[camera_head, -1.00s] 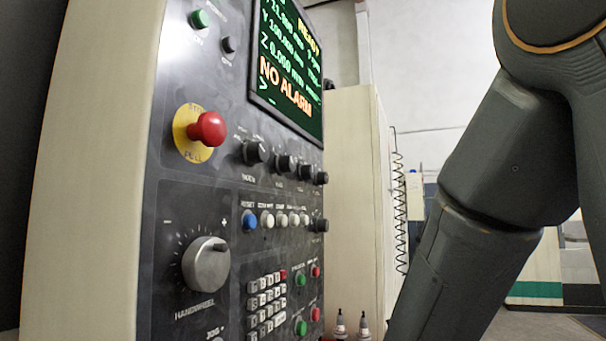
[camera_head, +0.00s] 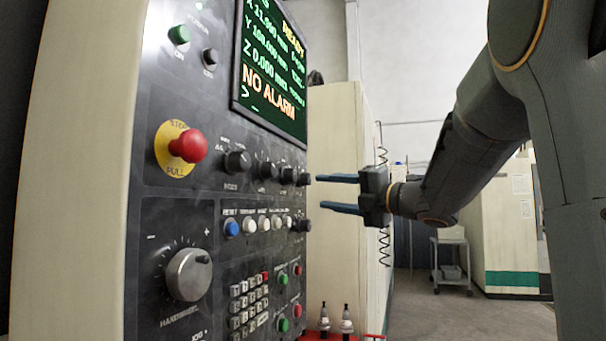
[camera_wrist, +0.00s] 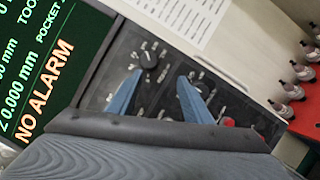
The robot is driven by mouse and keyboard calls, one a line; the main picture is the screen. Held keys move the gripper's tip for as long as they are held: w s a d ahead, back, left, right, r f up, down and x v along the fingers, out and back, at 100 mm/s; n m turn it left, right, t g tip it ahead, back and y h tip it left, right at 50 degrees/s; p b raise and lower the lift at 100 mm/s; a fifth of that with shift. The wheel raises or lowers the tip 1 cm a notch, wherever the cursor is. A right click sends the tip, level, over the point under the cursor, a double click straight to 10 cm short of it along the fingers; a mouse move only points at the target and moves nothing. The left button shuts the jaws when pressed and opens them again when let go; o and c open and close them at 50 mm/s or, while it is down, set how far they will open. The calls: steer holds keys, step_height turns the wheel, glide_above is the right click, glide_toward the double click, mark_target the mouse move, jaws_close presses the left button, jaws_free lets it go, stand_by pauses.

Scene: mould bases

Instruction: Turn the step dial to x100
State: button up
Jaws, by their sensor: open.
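A row of black knobs (camera_head: 268,170) runs across the control panel below the screen, and another black knob (camera_head: 302,225) ends the button row beneath. Their labels are too small to read, so I cannot tell which is the step dial or where it points. My gripper (camera_head: 320,192) is open and empty, its two blue fingers aimed left at the panel's right side. In the head view the fingertips appear close to the rightmost knobs, with no visible contact. In the wrist view, a black knob (camera_wrist: 149,58) shows just beyond the fingertips (camera_wrist: 160,76), nearer the left one.
The panel also carries a red stop button (camera_head: 188,146), a handwheel (camera_head: 188,275), a keypad (camera_head: 248,305) and a screen (camera_head: 272,75) reading NO ALARM. Tool holders (camera_head: 346,320) stand at lower right. Open floor (camera_head: 420,315) lies right of the machine.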

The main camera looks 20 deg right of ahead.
mark_target(295, 175)
steer(key=s+a+r+n+g+y, duration=0.2)
steer(key=s+r+n+g+y, duration=0.25)
steer(key=s+n, duration=0.35)
steer(key=shift+n+g+h, duration=0.3)
steer(key=shift+g+h, duration=0.05)
steer(key=shift+g, duration=0.1)
steer(key=p+x, duration=0.1)
steer(key=x, duration=0.1)
steer(key=p+x, duration=0.1)
steer(key=x, duration=0.2)
steer(key=f+x, duration=0.1)
steer(key=x, duration=0.1)
steer(key=shift+w+a+p, duration=0.15)
steer(key=shift+w+p, duration=0.1)
steer(key=shift+p, duration=0.15)
steer(key=c, duration=1.1)
steer(key=shift+o, duration=0.2)
